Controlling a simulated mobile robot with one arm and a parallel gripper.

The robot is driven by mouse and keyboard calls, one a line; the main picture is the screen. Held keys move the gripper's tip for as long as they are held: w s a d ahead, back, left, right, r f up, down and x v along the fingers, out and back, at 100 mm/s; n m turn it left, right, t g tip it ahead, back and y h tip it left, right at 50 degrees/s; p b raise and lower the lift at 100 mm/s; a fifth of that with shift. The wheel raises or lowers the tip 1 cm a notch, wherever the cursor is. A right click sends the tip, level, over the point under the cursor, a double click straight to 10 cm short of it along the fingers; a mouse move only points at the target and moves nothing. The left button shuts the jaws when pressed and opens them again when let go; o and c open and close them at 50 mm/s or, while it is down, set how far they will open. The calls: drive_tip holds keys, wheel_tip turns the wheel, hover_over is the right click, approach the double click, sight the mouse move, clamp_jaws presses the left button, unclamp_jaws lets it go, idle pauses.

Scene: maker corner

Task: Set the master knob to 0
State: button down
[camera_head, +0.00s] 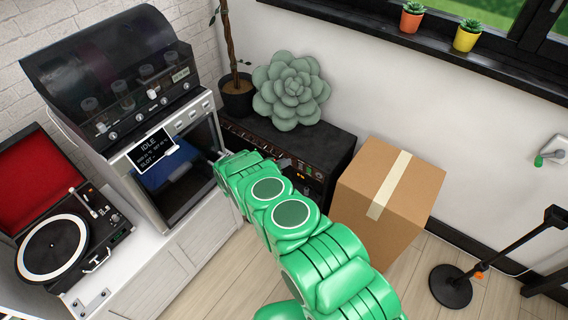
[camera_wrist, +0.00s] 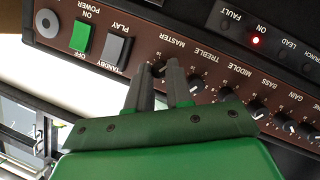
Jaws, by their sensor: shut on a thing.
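The amplifier (camera_head: 333,146) stands on the floor against the wall, with its knob panel facing my arm. In the wrist view its brown panel (camera_wrist: 120,62) carries a row of dark knobs with labels. The master knob (camera_wrist: 158,69) is under the MASTER label, between my gripper's fingertips and mostly hidden by them. My gripper (camera_wrist: 160,72) is shut on this knob. The knob's pointer and scale cannot be read. In the head view my green arm hides most of the gripper and this part of the panel.
A green power switch (camera_wrist: 81,36) and a grey standby switch (camera_wrist: 115,46) sit left of the master knob. The treble knob (camera_wrist: 195,84) is close on the right. A cardboard box (camera_head: 400,215) stands right of the amplifier; a white cabinet (camera_head: 200,240) stands left.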

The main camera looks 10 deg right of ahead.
drive_tip(key=shift+n, duration=0.3)
idle(0.4)
drive_tip(key=c, duration=1)
unclamp_jaws()
drive_tip(key=shift+v, duration=3.95)
drive_tip(key=shift+w+a+f, duration=0.1)
